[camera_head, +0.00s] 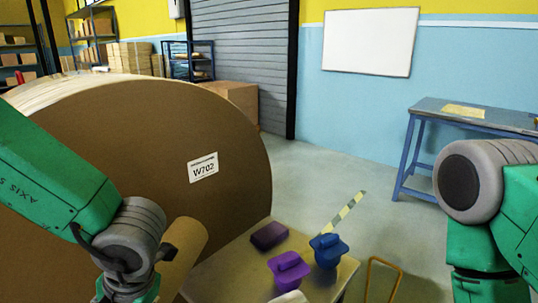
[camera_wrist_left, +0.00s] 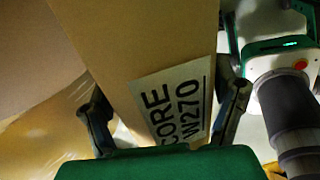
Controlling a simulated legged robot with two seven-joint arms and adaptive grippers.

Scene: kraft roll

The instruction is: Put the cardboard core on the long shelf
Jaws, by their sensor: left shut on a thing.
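The cardboard core (camera_head: 187,247) is a tan tube in the lower left of the head view, partly hidden behind my left wrist. In the left wrist view the core (camera_wrist_left: 140,50) fills the middle and bears a "CORE W270" label. My left gripper (camera_wrist_left: 165,103) is shut on it, one finger on each side. I cannot tell which shelf is the long one.
A huge kraft roll (camera_head: 130,135) labelled W702 stands close on the left. A low tan table (camera_head: 225,270) bears purple and blue items (camera_head: 327,250). A blue-legged bench (camera_head: 470,118) stands right. Racks (camera_head: 95,28) stand back left.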

